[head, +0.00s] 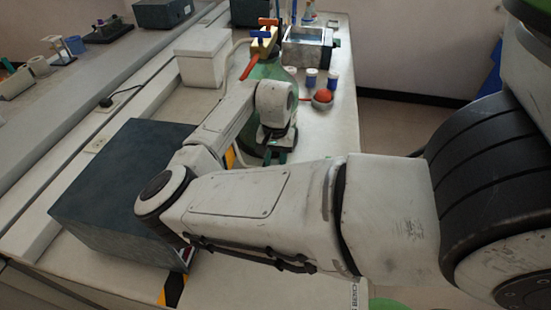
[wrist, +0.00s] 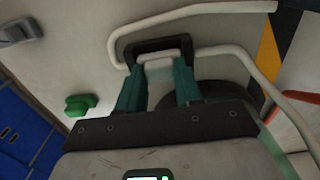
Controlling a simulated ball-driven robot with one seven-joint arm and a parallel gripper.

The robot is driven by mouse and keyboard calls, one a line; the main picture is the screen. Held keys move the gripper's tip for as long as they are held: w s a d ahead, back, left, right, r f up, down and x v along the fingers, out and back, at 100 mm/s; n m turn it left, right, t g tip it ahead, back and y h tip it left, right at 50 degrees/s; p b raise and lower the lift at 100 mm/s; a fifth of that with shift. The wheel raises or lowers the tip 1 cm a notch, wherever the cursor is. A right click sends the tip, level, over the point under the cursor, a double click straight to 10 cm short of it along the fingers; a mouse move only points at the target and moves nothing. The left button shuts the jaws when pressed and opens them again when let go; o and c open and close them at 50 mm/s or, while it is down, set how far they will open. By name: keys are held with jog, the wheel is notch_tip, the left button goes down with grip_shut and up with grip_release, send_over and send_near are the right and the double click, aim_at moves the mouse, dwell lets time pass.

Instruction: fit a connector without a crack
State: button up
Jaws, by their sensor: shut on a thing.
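My gripper (wrist: 160,68) has two teal fingers closed on a small pale piece (wrist: 159,61), which looks like the connector, low over the bench. A dark arched part surrounds the piece's far side; I cannot tell whether it belongs to the piece or to the bench. A white hose (wrist: 222,8) curves beside the fingertips, and I cannot tell whether it joins the piece. In the head view my gripper (head: 277,153) is small and points down, in front of a large green glass bottle (head: 262,72). What it holds is not clear there. Any crack is too small to see.
A dark box (head: 115,185) stands left of my arm. A green part (wrist: 80,105) lies left of my fingers.

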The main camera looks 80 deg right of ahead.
jog(key=shift+f, duration=0.4)
dwell(0.3)
jog(key=o, duration=1.1)
jog(key=shift+r, duration=0.1)
notch_tip(320, 180, up, 11)
jog(key=shift+f, duration=0.2)
